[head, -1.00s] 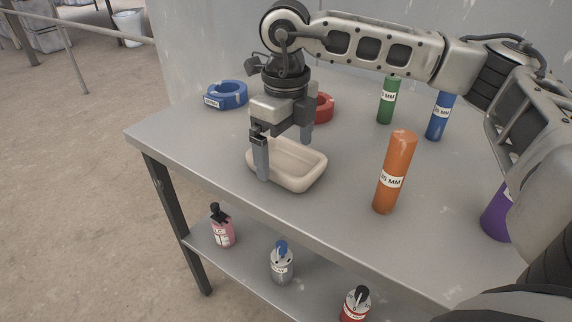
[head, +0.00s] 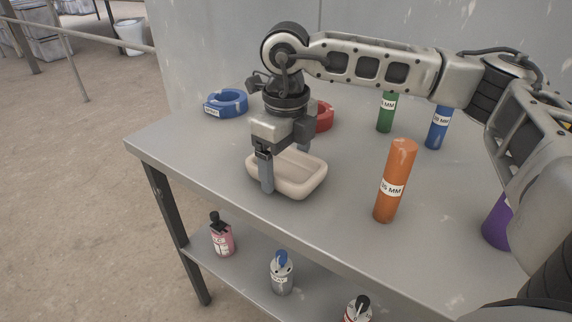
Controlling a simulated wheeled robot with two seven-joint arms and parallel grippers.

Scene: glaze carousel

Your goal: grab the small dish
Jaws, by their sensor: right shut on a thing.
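The small dish (head: 312,185) is a cream, rounded rectangular dish with a shallow hollow. It sits upright on the grey table near the front left edge, with no clear gap beneath it. My right gripper (head: 285,170) points down over its left part and is shut on it. One finger is at the dish's near left side; the other is at the far side, its tip partly hidden. My left gripper is not in view.
On the table (head: 220,160) stand an orange cylinder (head: 395,180) right of the dish, a green one (head: 386,112), a blue one (head: 438,128) and a purple one (head: 497,230). A blue ring (head: 226,102) and a red ring (head: 324,116) lie behind. Bottles, including a pink one (head: 221,238), stand on the lower shelf.

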